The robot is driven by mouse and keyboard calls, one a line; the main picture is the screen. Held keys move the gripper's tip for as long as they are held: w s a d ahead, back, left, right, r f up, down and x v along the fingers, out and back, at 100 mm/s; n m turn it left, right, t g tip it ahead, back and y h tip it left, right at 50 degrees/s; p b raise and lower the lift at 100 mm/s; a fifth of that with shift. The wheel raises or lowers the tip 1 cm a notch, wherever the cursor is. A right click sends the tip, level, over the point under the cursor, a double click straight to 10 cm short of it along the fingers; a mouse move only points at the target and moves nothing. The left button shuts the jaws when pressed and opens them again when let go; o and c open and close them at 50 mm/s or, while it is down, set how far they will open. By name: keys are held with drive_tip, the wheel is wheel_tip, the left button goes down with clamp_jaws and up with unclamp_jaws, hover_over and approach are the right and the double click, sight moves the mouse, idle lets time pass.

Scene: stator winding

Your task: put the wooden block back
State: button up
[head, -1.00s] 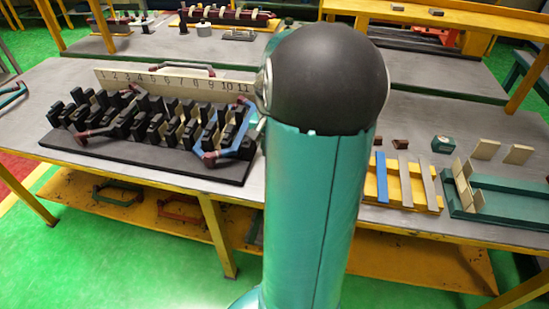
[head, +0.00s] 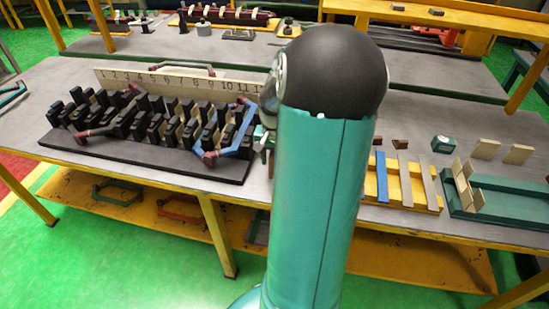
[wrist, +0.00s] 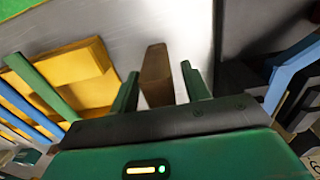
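A brown wooden block (wrist: 156,76) stands out against the grey table top in the wrist view. My gripper (wrist: 160,75) has its two green fingers apart, one on each side of the block. Narrow gaps show between block and fingers; I cannot tell how far down the fingers reach.
The black stator base (head: 130,158) with blue and dark coils lies left of my arm. A yellow rack (head: 382,195) with coloured strips and a green tray (head: 510,208) lie right. Small brown blocks (head: 400,144) and a green box (head: 442,144) lie behind the rack.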

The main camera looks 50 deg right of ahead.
wheel_tip(320, 180, up, 12)
drive_tip(key=shift+r, duration=0.15)
drive_tip(key=w+a+r+n+t+h, duration=0.1)
drive_tip(key=w+a+r+n, duration=0.15)
drive_tip(key=a, duration=0.75)
drive_tip(key=w+a+r+n+t+h, duration=0.1)
drive_tip(key=a+r+n, duration=0.25)
drive_tip(key=a, duration=0.75)
drive_tip(key=s+a+n+t+y, duration=0.1)
drive_tip(key=s+a+n, duration=0.2)
drive_tip(key=a, duration=0.4)
drive_tip(key=s+a+n+t+y, duration=0.1)
drive_tip(key=s+a+n+t, duration=0.1)
drive_tip(key=a, duration=0.5)
drive_tip(key=shift+s+a+f+n+t, duration=0.35)
drive_tip(key=shift+s+n, duration=0.3)
drive_tip(key=shift+n, duration=0.55)
drive_tip(key=shift+r, duration=0.1)
